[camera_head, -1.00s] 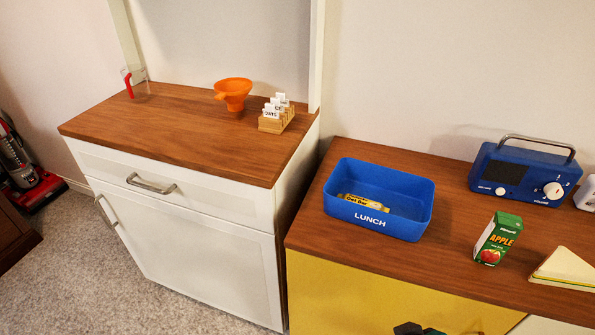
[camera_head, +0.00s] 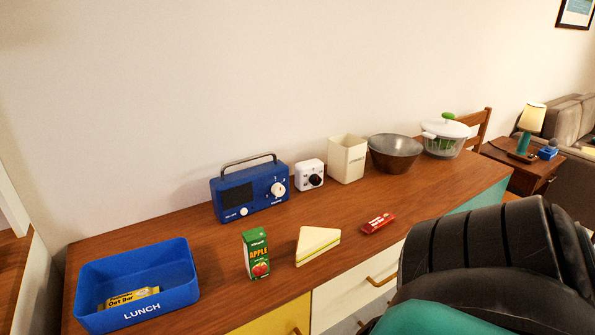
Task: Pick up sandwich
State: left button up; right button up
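The sandwich (camera_head: 317,244) is a cut triangle with white bread and a thin green and yellow filling. It lies on the wooden counter top near the front edge, between the green apple juice box (camera_head: 256,254) and a red-wrapped bar (camera_head: 377,223). Nothing touches it. A large black and teal part of my arm fills the lower right, to the right of the sandwich and nearer the camera. Neither gripper's fingers show.
A blue lunch box (camera_head: 183,293) holding a yellow oat bar (camera_head: 133,298) stands at the left. Behind are a blue radio (camera_head: 236,196), a white timer (camera_head: 310,175), a cream canister (camera_head: 347,160), a dark bowl (camera_head: 395,158) and a salad spinner (camera_head: 445,140).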

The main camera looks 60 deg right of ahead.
aim_at(312, 240)
jog(key=z, duration=1.95)
jog(key=i+l+u, duration=0.15)
jog(key=l, duration=0.45)
jog(key=l+u, duration=0.15)
jog(key=l, duration=0.4)
